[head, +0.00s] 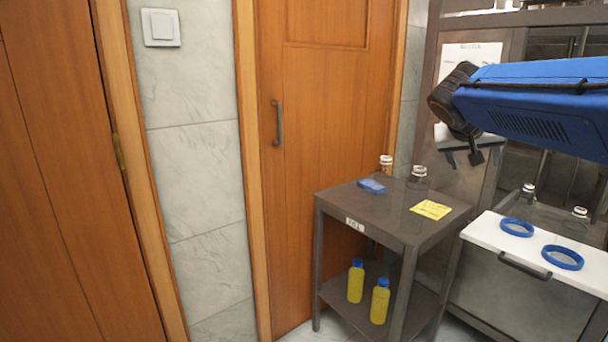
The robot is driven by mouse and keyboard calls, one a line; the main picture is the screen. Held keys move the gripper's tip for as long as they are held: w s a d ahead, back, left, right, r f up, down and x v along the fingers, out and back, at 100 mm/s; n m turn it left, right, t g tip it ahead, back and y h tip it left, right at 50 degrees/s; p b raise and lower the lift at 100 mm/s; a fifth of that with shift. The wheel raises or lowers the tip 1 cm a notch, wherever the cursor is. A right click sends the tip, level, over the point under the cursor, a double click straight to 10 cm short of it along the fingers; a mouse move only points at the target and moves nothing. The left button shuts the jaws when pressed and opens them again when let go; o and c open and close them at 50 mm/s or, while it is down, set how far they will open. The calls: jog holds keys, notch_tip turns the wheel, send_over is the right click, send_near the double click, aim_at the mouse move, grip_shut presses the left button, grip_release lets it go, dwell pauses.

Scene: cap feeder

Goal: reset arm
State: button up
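My blue arm (540,100) reaches in from the right edge in the head view. It ends in a dark wrist with my gripper (463,158) pointing down. The gripper hangs in the air in front of the grey metal cabinet, above and to the right of the small cart. The fingers are small and dark against the cabinet, so I cannot tell how far apart they are. I see no object held between them.
A dark cart (385,225) carries glass bottles (418,178), a blue item (372,186) and a yellow note (430,210). Yellow bottles (379,302) stand on its lower shelf. A white surface (545,250) at right holds blue rings (563,257). A wooden door (320,120) stands behind.

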jog(key=s+a+f+n+g+y, duration=0.1)
jog(key=s+a+f, duration=0.5)
jog(key=s+f, duration=0.7)
jog(key=s+a+f+n+g+y, duration=0.1)
jog(key=s+a+f+n+y, duration=0.3)
jog(key=s+f, duration=0.9)
jog(key=s+a+y, duration=0.2)
jog(key=s, duration=0.1)
jog(key=shift+s+f, duration=0.35)
jog(key=shift+f, duration=0.05)
